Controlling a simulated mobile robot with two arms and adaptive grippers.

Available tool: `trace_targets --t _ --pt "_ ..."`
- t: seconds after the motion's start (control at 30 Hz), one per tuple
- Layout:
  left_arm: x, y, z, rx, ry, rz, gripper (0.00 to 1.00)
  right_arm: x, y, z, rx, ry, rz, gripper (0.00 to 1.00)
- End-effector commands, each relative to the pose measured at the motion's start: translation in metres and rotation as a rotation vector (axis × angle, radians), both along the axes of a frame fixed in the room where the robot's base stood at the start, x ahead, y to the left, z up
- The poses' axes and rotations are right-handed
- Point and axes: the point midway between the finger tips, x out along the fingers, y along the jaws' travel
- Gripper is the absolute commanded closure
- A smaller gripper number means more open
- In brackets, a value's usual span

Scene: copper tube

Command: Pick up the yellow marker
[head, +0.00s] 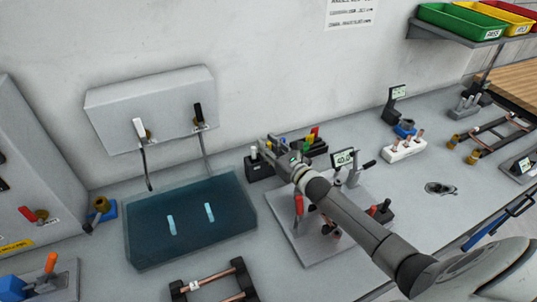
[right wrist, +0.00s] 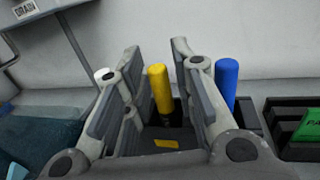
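In the right wrist view the yellow marker (right wrist: 160,88) stands upright in a dark holder, with its upper part showing between the two fingers of my right gripper (right wrist: 155,95). The fingers are open, with a visible gap on each side of the marker. A blue marker (right wrist: 227,82) stands just right of the right finger, and a white-topped one (right wrist: 103,74) shows behind the left finger. In the head view my right gripper (head: 277,152) is over the black marker holder (head: 260,169) and hides the yellow marker. My left gripper is not in view.
A black rack with coloured cards (head: 313,146) stands right of the holder. A grey plate with red-handled clamps (head: 300,238) lies below my right arm. A dark blue tank (head: 150,245) is at the left. A wall box with two handles (head: 165,100) is behind.

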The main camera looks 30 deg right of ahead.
Motion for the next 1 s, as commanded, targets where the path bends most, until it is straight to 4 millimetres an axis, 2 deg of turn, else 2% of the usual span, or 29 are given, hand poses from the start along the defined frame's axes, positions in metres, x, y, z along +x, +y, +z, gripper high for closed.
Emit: trace_targets --t 0.27,0.4,0.47,0.8,1.0 --pt "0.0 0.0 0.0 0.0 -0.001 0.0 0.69 0.001 0.0 -0.001 0.0 0.0 0.0 0.77" --pt "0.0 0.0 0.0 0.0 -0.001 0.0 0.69 0.001 0.0 -0.001 0.0 0.0 0.0 0.95" --pt "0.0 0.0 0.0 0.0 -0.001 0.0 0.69 0.001 0.0 -0.001 0.0 0.0 0.0 1.0" --pt "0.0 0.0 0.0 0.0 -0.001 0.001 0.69 0.001 0.0 0.001 -0.001 0.0 0.0 1.0" --pt "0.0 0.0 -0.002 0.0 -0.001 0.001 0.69 0.002 0.0 0.013 -0.002 -0.002 0.002 1.0"
